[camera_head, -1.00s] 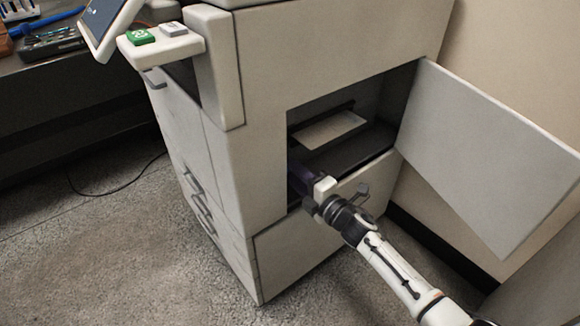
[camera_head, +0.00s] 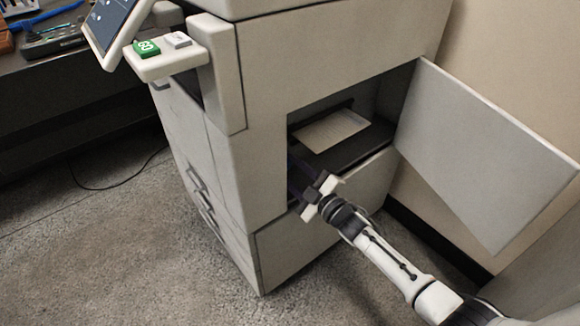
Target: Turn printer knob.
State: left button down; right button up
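The grey-white printer (camera_head: 262,60) stands in the middle with its side door (camera_head: 485,150) swung open to the right. Inside the opening, a dark purple part (camera_head: 298,176) sits at the lower left; it may be the knob, but I cannot make out its shape. My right gripper (camera_head: 312,192) is at the lower left of the opening, right beside this part. Its fingers are small and partly merge with the dark interior, so I cannot tell whether they are open, shut or touching the part. My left gripper is not in view.
A sheet of paper (camera_head: 331,130) lies on a dark shelf inside the opening. The open door and the wall (camera_head: 520,50) bound the right side. A dark table (camera_head: 60,85) with tools stands at the left. The floor (camera_head: 90,250) at front left is clear except for a cable.

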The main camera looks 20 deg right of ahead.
jog(key=shift+m, duration=0.5)
jog(key=o, duration=1)
jog(key=shift+s, duration=0.1)
